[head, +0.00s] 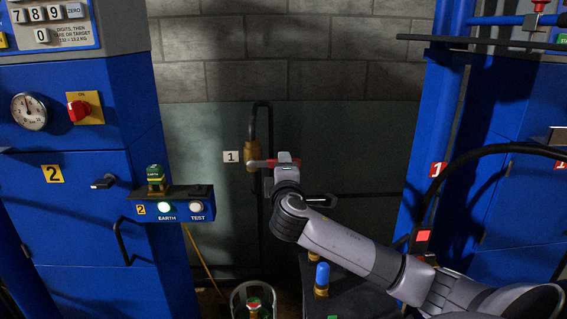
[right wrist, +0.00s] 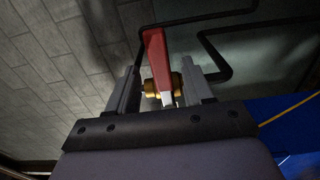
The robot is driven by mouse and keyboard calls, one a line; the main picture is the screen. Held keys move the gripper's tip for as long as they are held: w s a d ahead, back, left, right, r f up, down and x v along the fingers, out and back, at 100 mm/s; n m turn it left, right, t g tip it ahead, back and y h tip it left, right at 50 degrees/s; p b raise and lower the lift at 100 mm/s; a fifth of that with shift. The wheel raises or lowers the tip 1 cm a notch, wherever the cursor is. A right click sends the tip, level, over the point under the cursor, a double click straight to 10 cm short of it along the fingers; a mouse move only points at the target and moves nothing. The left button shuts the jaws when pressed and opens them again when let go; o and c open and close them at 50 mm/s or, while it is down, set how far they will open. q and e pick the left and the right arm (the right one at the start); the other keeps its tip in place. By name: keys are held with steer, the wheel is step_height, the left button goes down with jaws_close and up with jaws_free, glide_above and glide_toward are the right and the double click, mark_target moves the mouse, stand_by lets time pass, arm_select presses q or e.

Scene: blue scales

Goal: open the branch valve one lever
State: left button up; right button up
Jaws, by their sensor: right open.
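The branch valve one is a brass valve (head: 252,149) on a dark pipe against the back wall, beside a white "1" label (head: 230,157). In the right wrist view its brass body (right wrist: 148,86) and red lever (right wrist: 154,50) show between my fingers. My right gripper (head: 262,163) is at the valve in the head view and covers part of it. In the right wrist view my right gripper (right wrist: 160,92) is open, with one finger on each side of the lever and gaps beside it. My left gripper is not in view.
A blue cabinet (head: 75,215) marked 2, with a green-lit EARTH button box (head: 173,208), stands left. Another blue cabinet (head: 510,220) stands right. A blue-topped brass fitting (head: 322,276) is below my right arm. Black pipe (head: 264,108) runs along the wall.

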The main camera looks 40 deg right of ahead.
steer(key=shift+x, duration=1.9)
jaws_close()
